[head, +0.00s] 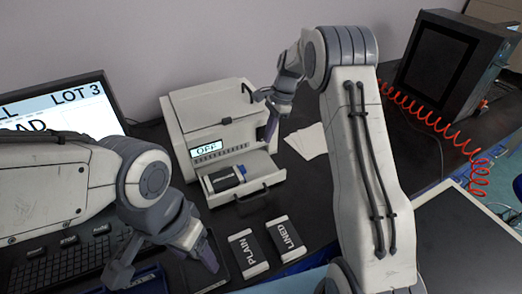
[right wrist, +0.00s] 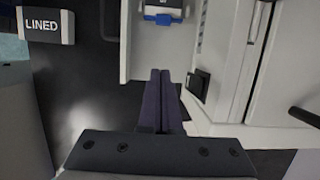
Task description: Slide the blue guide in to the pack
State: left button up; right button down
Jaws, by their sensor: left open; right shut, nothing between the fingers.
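A white machine (head: 205,120) with an OFF display has its drawer (head: 262,178) pulled out. In the drawer lies a dark pack (head: 224,179) with the small blue guide (head: 242,171) at its right end. In the right wrist view the blue guide (right wrist: 163,19) is at the top, beside the pack; any gap between them is too small to tell. My right gripper (head: 271,130) is shut and empty at the drawer's right side, apart from the guide; its fingers (right wrist: 160,78) point toward it. My left gripper (head: 208,256) is open and empty, low in front of the drawer.
PLAIN (head: 248,254) and LINED (head: 287,238) boxes lie in front of the drawer. A keyboard (head: 65,260) and monitor (head: 55,110) are left. White sheets (head: 308,141) lie right of the machine. A dark cabinet (head: 445,65) with a red coiled hose (head: 425,112) stands far right.

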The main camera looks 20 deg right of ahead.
jog(key=d+f+b, duration=0.1)
jog(key=y+p, duration=0.1)
jog(key=p, duration=0.1)
send_over(251, 171)
jog(key=d, duration=0.4)
jog(key=f, duration=0.8)
jog(key=shift+w+a+f, duration=0.1)
jog(key=shift+w+f, duration=0.15)
jog(key=shift+f, duration=0.15)
jog(key=shift+s+a+r, duration=0.1)
jog(key=shift+s+a, duration=0.05)
jog(key=shift+a, duration=0.45)
jog(key=shift+s+a+r, duration=0.1)
jog(key=shift+a, duration=0.5)
pick_arm(q)
jog(key=shift+r+p, duration=0.15)
jog(key=shift+p, duration=0.15)
pick_arm(e)
jog(key=shift+s+a+f, duration=0.1)
jog(key=shift+a+f, duration=0.05)
jog(key=shift+a, duration=0.55)
